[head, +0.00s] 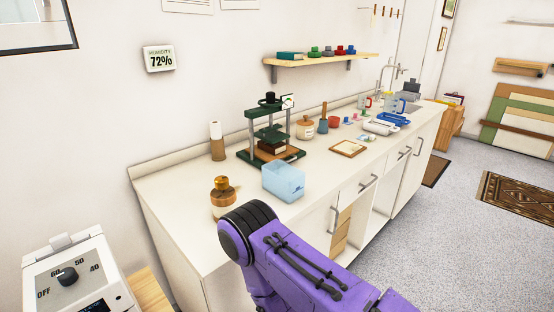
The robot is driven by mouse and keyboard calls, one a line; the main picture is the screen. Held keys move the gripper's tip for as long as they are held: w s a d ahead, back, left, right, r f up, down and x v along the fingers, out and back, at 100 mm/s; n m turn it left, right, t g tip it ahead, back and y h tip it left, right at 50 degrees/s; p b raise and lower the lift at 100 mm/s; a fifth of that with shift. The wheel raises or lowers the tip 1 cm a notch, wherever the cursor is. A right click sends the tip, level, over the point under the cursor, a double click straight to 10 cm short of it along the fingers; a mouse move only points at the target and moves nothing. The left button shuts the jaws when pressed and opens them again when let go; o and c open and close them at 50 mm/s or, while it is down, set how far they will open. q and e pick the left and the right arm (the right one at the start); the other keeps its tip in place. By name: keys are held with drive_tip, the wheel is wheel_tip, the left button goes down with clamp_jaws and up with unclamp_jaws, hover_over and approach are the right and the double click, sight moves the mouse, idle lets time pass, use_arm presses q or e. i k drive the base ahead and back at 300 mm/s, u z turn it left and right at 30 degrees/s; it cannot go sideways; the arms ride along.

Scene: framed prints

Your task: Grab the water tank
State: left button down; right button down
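A light blue, box-shaped open container (283,183), which looks like the water tank, stands upright on the white counter near its front edge. A purple arm of mine with a black joint reaches in from the bottom right, in front of the counter and below the tank. A gap shows between the arm and the tank. Neither gripper is in view, so I cannot tell whether they are open or shut. Nothing is seen holding the tank.
A brown-and-white bottle (223,198) stands left of the tank, and a green press (271,135) behind it. A white machine with a dial (68,277) is at bottom left. Several small items and a wood frame (348,148) lie farther right. Open floor (410,240) lies right.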

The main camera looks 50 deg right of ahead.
sight(286, 182)
drive_tip(key=z, duration=0.75)
drive_tip(key=i, duration=0.15)
drive_tip(key=z, duration=0.85)
